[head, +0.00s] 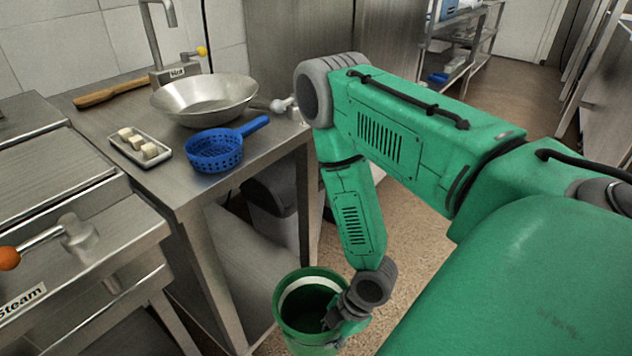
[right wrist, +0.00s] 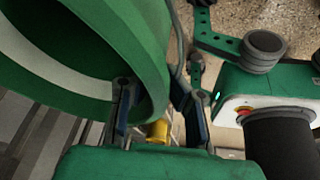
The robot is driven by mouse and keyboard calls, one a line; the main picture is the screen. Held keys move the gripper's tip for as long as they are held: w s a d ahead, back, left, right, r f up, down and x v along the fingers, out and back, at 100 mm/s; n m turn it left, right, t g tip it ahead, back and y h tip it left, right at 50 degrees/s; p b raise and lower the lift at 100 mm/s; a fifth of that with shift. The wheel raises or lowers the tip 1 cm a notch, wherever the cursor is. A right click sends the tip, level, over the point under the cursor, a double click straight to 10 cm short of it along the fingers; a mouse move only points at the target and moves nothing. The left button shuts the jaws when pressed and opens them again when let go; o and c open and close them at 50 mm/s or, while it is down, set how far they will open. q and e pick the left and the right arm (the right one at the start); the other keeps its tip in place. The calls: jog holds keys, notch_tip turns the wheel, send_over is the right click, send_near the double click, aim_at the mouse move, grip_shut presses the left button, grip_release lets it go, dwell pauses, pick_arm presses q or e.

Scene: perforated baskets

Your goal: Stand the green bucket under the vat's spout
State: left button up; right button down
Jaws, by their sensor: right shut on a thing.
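The green bucket (head: 289,335), with a white band inside, hangs or stands low beside the steel table at the bottom of the head view. My right gripper (head: 345,318) is at the right side of its rim. In the right wrist view the bucket (right wrist: 140,35) fills the upper left, and my right gripper (right wrist: 160,98) is shut on its wall, one finger inside and one outside. The bucket looks empty as far as I see; its base is cut off. I cannot make out the vat's spout. My left gripper is not in view.
A steel table (head: 215,180) holds a metal bowl (head: 205,105), a blue perforated basket (head: 214,155), a white tray (head: 118,143) and a wooden-handled tool. A steel unit labelled Steam (head: 50,280) with an orange-knobbed lever stands left. Speckled floor (head: 415,215) is open beyond my arm.

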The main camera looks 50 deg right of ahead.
jog(key=s+d+r+p, duration=0.1)
jog(key=s+p, duration=0.3)
jog(key=s, duration=1.3)
jog(key=shift+d+r, duration=0.15)
jog(key=shift+r, duration=0.1)
